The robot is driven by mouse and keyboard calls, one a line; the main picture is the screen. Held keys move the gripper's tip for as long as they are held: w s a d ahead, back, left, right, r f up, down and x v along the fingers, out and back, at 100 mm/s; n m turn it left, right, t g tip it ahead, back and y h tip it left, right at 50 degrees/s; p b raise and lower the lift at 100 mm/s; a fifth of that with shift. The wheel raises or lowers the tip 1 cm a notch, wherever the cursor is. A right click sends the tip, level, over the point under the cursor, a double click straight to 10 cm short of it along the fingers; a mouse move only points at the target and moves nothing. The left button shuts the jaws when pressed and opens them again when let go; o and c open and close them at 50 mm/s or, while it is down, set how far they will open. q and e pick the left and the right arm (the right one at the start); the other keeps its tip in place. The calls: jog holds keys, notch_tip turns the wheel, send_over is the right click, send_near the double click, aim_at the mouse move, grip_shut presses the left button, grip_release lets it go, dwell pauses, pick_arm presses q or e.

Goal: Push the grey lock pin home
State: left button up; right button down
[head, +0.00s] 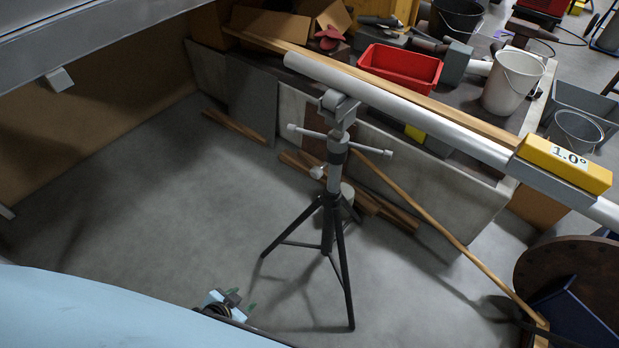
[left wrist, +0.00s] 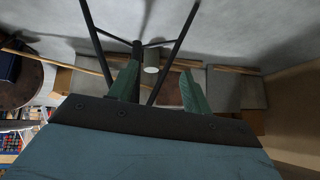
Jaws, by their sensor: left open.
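A black tripod stand (head: 328,225) stands on the grey floor and carries a long grey pipe (head: 420,105) in its top cradle. A light grey cross handle (head: 340,139) sits below the cradle. A small pale knob (head: 317,172) sticks out left of the post below it; it may be the grey lock pin, but I cannot tell. My left gripper (head: 245,299) is low near the floor, left of the tripod's feet and apart from it. In the left wrist view its green fingers (left wrist: 158,72) are spread and empty, with tripod legs beyond. My right gripper is not visible.
A yellow level (head: 565,165) reading 1.0° sits on the pipe. Behind stands a cluttered bench with a red bin (head: 400,68) and a white bucket (head: 511,80). A wooden strut (head: 440,230) slants down right. A rusty reel (head: 570,280) stands right.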

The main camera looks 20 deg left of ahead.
pick_arm(q)
jog(key=w+d+r+t+b, duration=0.1)
jog(key=w+r+t, duration=0.1)
jog(key=w+r, duration=0.3)
jog(key=m+t+h+b, duration=0.3)
jog(key=t+h+b, duration=0.2)
jog(key=t, duration=0.2)
send_near(314, 176)
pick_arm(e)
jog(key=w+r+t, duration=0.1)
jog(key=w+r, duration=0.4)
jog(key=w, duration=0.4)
pick_arm(q)
jog(key=b+x, duration=0.2)
jog(key=x, duration=0.8)
jog(key=shift+b, duration=0.4)
jog(key=shift+w+d+r, duration=0.1)
jog(key=shift+w+d, duration=0.05)
jog(key=shift+w, duration=0.35)
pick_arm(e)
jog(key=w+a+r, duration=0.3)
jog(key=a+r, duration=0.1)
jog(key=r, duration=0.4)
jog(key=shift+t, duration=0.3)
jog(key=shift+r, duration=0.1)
pick_arm(q)
grip_shut()
